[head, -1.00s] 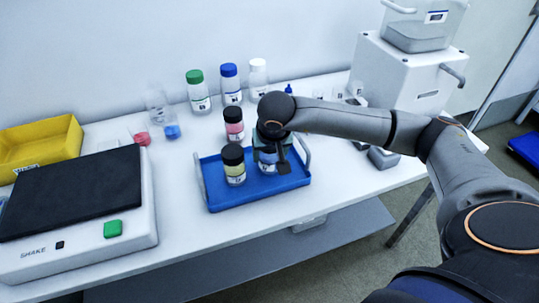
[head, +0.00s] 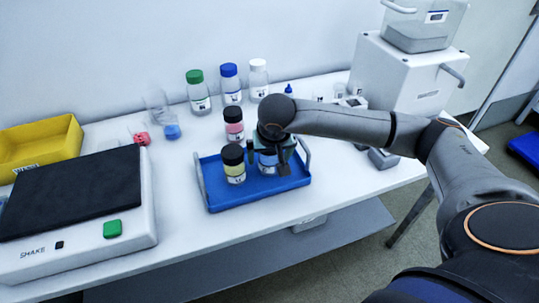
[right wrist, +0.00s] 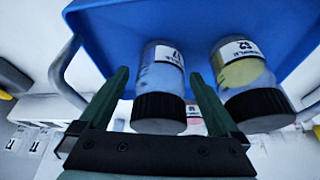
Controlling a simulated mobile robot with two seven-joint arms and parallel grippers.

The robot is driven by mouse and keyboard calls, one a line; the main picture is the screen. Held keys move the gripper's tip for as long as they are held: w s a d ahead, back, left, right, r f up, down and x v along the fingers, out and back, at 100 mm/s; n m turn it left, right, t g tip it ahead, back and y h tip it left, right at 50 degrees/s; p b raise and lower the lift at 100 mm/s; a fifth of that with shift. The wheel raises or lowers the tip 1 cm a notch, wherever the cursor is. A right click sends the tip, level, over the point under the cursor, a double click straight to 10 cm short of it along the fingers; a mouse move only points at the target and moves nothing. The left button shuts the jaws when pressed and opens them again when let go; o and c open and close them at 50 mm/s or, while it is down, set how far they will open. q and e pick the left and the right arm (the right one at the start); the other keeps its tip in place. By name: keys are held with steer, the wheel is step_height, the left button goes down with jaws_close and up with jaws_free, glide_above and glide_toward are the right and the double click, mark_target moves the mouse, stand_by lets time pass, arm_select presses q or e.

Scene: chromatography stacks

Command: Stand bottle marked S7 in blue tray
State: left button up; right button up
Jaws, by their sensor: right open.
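The blue tray (head: 262,197) stands on the bench. A bottle with pale blue liquid (head: 268,162) stands in it, partly hidden under my right gripper (head: 267,158). In the right wrist view this bottle (right wrist: 161,75) has a black cap and a label partly turned away, on which a 7 can be read. My right gripper's open fingers (right wrist: 160,76) are on either side of it, with gaps visible. A black-capped bottle with yellow liquid (head: 235,170) stands beside it in the tray; its label seems to read S2 (right wrist: 240,70). My left gripper is not in view.
A black-capped pink bottle (head: 234,126) stands just behind the tray. Green-capped (head: 198,92), blue-capped (head: 231,85) and white-capped (head: 258,80) bottles stand by the wall. A shaker (head: 75,200) and yellow bin (head: 40,148) are at left, a white machine (head: 400,75) at right.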

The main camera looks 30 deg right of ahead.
steer(key=p+v, duration=0.1)
steer(key=v, duration=1.1)
steer(key=shift+a+r, duration=0.1)
stand_by(0.7)
